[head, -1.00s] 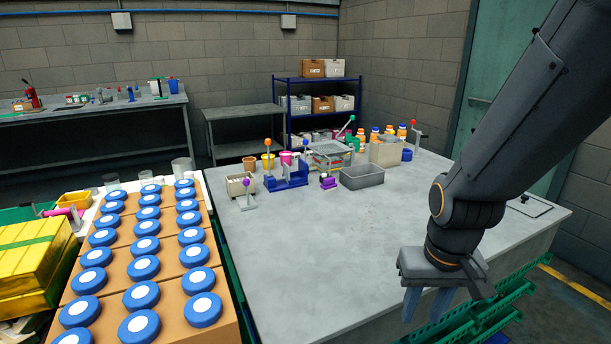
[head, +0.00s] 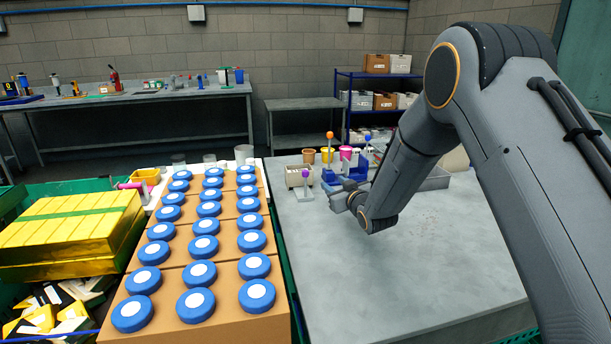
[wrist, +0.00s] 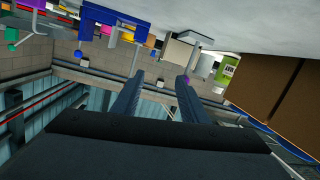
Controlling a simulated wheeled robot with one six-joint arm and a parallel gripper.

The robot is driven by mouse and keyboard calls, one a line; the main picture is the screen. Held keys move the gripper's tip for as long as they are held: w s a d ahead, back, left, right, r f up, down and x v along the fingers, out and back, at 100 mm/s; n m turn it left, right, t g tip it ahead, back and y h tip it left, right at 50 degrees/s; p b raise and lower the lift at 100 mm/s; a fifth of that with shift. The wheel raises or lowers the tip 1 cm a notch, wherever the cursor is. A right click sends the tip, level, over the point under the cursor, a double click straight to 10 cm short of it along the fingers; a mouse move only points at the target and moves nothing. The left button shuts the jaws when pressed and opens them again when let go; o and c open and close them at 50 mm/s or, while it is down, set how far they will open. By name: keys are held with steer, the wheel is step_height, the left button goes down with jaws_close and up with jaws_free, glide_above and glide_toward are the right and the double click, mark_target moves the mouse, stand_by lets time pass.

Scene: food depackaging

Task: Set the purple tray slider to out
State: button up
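A lever with a purple ball knob (head: 305,174) stands on a small grey base beside a beige box (head: 293,177) on the grey table. In the wrist view, which is upside down, the purple knob (wrist: 184,78) shows at the tip of the right finger; I cannot tell whether they touch. My gripper (wrist: 157,82) is open, its two dark fingers apart with nothing held between them. In the head view my gripper (head: 340,198) is just right of the lever.
A blue fixture (head: 331,176) with an orange-knobbed lever stands behind my gripper. Several coloured cups (head: 327,154) stand at the back. Boxes with blue-lidded jars (head: 205,222) lie to the left. The front of the table (head: 390,290) is clear.

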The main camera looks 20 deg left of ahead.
mark_target(307, 175)
steer(key=a+y, duration=0.1)
steer(key=a, duration=0.2)
steer(key=a+n+y, duration=0.1)
steer(key=a, duration=0.2)
steer(key=shift+s+a+n+y, duration=0.2)
steer(key=shift+a+n+y, duration=0.1)
steer(key=shift+a+y, duration=0.1)
steer(key=shift+p+x, duration=0.95)
steer(key=shift+x, duration=2.65)
steer(key=shift+w, duration=0.1)
steer(key=shift+c, duration=0.2)
steer(key=shift+d, duration=0.1)
jaws_close()
